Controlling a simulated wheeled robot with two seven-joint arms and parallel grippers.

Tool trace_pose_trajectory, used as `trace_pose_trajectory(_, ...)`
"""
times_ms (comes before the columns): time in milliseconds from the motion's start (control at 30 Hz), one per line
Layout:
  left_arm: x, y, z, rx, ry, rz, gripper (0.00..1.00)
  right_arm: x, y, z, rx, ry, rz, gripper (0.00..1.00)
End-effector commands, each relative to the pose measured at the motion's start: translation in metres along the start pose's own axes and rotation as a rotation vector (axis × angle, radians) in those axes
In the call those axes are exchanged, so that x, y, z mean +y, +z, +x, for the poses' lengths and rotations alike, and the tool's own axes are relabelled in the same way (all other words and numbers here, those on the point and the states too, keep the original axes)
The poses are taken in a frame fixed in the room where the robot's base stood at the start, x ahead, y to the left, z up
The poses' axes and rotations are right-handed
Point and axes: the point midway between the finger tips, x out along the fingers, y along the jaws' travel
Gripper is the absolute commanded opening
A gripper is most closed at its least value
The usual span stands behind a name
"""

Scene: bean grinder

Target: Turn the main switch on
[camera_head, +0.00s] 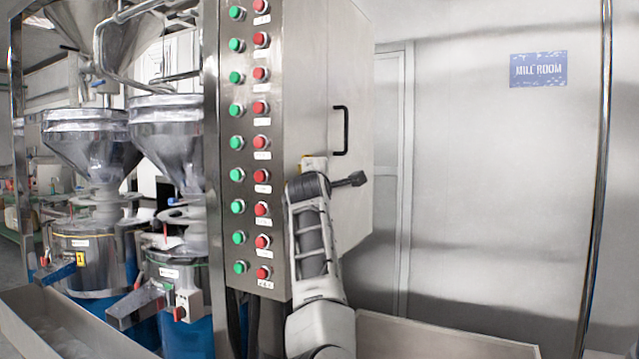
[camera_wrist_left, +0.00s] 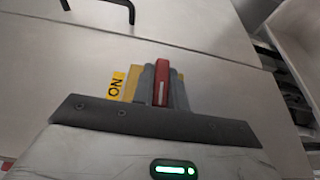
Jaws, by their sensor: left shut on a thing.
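The main switch has a red handle (camera_wrist_left: 162,84) with a pale line on it. It sits on a yellow plate (camera_wrist_left: 117,84) on the cabinet's side face. The word ON shows on the plate, left of the handle in the wrist view. My left gripper (camera_wrist_left: 162,90) is shut on the red handle, with a grey finger on either side. The rest of the plate is partly hidden behind the fingers. In the head view my left arm covers the switch, and only a yellow edge of the plate (camera_head: 314,162) shows above it. My right gripper is not in view.
The steel cabinet (camera_head: 305,85) has columns of green and red buttons on its front and a black handle (camera_head: 341,131) on its side, above my arm. Grinders with steel hoppers (camera_head: 168,140) stand at left. A metal trough (camera_head: 440,340) lies below at right.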

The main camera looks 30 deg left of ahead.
Motion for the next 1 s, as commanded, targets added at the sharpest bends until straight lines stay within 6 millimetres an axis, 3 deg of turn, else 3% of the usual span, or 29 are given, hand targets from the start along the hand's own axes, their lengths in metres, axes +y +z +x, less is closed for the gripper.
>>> trace_pose_trajectory(200,0.007,0.001,0.000,-0.001,-0.054,0.023,0.00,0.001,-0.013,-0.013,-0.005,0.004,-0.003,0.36)
trace_pose_trajectory(400,0.008,0.001,0.000,-0.002,-0.169,0.070,0.00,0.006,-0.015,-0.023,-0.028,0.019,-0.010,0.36)
trace_pose_trajectory(1000,0.002,0.001,0.001,-0.001,-0.522,0.217,0.00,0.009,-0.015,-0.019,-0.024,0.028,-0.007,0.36)
